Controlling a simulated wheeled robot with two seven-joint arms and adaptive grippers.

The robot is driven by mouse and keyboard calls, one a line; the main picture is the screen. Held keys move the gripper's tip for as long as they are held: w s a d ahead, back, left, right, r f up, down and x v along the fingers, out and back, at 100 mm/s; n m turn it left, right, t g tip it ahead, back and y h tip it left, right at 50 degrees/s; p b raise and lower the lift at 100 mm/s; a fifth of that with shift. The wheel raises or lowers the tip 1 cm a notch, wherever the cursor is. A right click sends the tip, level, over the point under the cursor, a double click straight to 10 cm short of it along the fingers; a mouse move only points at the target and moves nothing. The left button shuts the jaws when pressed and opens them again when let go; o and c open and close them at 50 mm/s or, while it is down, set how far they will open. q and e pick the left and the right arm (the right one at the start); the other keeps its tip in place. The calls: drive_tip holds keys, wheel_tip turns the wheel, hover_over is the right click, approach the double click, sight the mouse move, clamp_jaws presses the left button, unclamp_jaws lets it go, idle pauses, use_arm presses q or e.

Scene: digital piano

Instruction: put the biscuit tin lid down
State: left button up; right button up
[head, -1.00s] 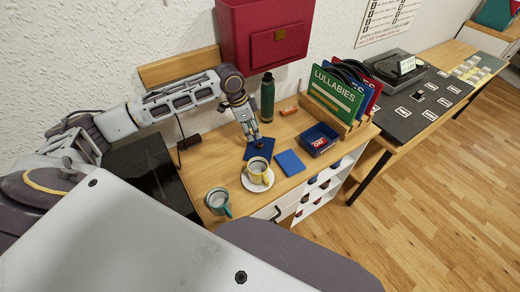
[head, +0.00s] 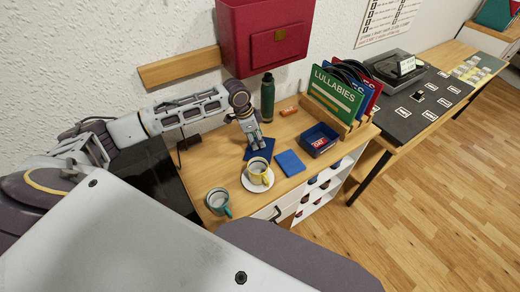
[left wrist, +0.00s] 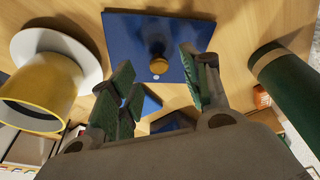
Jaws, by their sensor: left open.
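The biscuit tin lid (head: 263,148) is a dark blue square lying on the wooden desk behind the yellow cup. In the left wrist view the lid (left wrist: 125,35) shows a round brass-coloured knob (left wrist: 158,66) at its middle. My left gripper (head: 257,145) is just above the lid, pointing down. In the left wrist view its fingers stand open, one on each side of the knob, with a gap to it. An open blue box with a red-and-white label (head: 320,138), which looks like the tin, stands to the right. My right gripper is not in view.
A blue flat square (head: 290,162) lies to the right. A green bottle (head: 267,98) stands behind, a teal mug (head: 218,201) at the front left, and a record rack (head: 341,97) at the right.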

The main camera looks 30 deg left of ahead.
sight(266, 153)
use_arm(q)
drive_tip(key=x, duration=0.3)
drive_tip(key=shift+d, duration=0.1)
drive_tip(key=shift+f, duration=0.25)
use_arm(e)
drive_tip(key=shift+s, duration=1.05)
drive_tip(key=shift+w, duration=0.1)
